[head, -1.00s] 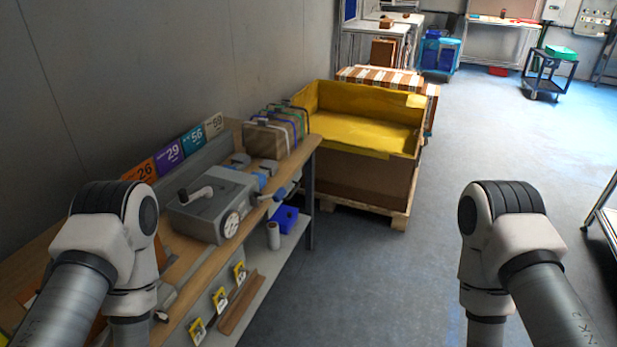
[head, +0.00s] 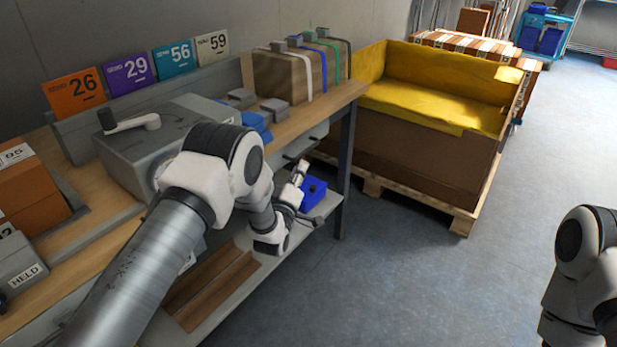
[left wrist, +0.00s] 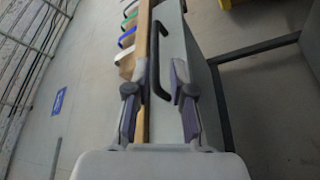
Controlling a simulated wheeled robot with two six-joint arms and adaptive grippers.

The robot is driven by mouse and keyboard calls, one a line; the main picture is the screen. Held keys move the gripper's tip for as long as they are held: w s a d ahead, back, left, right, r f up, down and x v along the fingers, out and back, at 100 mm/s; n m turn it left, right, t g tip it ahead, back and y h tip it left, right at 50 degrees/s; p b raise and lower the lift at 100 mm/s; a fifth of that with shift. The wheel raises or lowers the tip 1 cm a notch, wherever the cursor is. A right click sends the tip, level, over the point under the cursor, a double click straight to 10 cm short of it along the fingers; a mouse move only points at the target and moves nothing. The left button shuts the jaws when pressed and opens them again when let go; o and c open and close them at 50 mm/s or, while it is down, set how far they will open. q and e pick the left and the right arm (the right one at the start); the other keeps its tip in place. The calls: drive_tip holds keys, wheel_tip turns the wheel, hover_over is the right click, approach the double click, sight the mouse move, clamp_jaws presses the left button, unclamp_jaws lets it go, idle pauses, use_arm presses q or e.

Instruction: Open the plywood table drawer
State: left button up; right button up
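The plywood table (head: 285,130) runs along the wall at left. A grey drawer front (head: 318,133) with a black handle (head: 298,148) sits under its far right end. In the left wrist view the handle (left wrist: 161,60) is a dark bar on the grey drawer front (left wrist: 182,100), beside the plywood edge (left wrist: 143,40). The drawer looks shut. My left gripper (head: 306,190) is below the handle in the head view. In the left wrist view its fingers (left wrist: 162,75) are apart, with the handle between and ahead of them; contact cannot be told. My right gripper is out of view.
A blue bin (head: 313,194) sits on the lower shelf behind my gripper. A table leg (head: 346,170) stands right of the drawer. A yellow-lined crate (head: 430,147) stands on a pallet farther right. Strapped boxes (head: 280,75) stand on the tabletop. The floor in front is clear.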

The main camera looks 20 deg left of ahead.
sight(308, 149)
use_arm(q)
drive_tip(key=w, duration=0.2)
drive_tip(key=w+r, duration=0.1)
drive_tip(key=w, duration=0.2)
drive_tip(key=w+r, duration=0.1)
drive_tip(key=w, duration=0.2)
drive_tip(key=shift+d+r+b, duration=0.1)
drive_tip(key=shift+b, duration=0.3)
clamp_jaws()
